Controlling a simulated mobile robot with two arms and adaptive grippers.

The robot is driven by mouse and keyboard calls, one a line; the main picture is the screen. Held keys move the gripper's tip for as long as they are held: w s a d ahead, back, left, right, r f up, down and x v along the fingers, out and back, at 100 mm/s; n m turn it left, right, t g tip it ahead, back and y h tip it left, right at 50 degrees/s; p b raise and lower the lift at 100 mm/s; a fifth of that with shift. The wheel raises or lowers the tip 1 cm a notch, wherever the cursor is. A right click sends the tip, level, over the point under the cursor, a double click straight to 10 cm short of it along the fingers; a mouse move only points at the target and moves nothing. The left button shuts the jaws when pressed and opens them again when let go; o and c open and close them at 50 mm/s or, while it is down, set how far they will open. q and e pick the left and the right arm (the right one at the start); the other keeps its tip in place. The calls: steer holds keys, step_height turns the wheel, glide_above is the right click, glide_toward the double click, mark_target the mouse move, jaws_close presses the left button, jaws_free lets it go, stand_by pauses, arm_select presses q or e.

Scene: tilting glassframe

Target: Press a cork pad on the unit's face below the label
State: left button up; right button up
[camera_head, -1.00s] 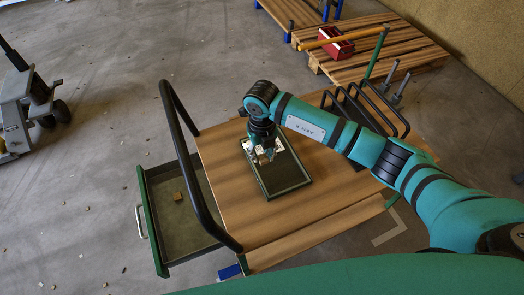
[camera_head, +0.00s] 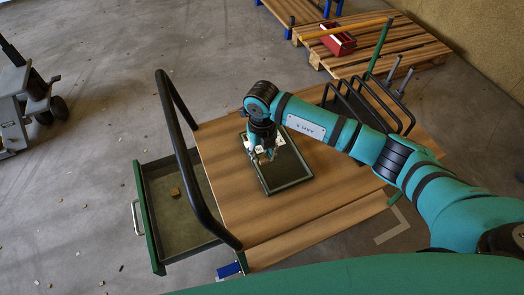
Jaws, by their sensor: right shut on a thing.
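The unit (camera_head: 288,170) is a dark, framed rectangular panel lying on the wooden cart top. A white label (camera_head: 254,149) shows at its far left part, partly hidden by my right gripper. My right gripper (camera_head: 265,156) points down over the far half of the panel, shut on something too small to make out. I cannot tell whether it touches the panel's face. A small brown block (camera_head: 175,192), perhaps a cork pad, lies in the open drawer at left. My left gripper is not in view.
The wooden cart top (camera_head: 235,195) is clear around the panel. A black handle bar (camera_head: 185,150) rises at its left, above the open green drawer (camera_head: 148,222). A black rack (camera_head: 360,105) stands at the far right. A red box (camera_head: 337,42) sits on a pallet behind.

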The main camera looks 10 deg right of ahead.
mark_target(262, 168)
steer(key=shift+f+b, duration=1.95)
steer(key=shift+f, duration=0.85)
steer(key=shift+f+b, duration=0.3)
steer(key=o, duration=0.7)
steer(key=shift+r+p, duration=2.25)
steer(key=shift+r, duration=0.8)
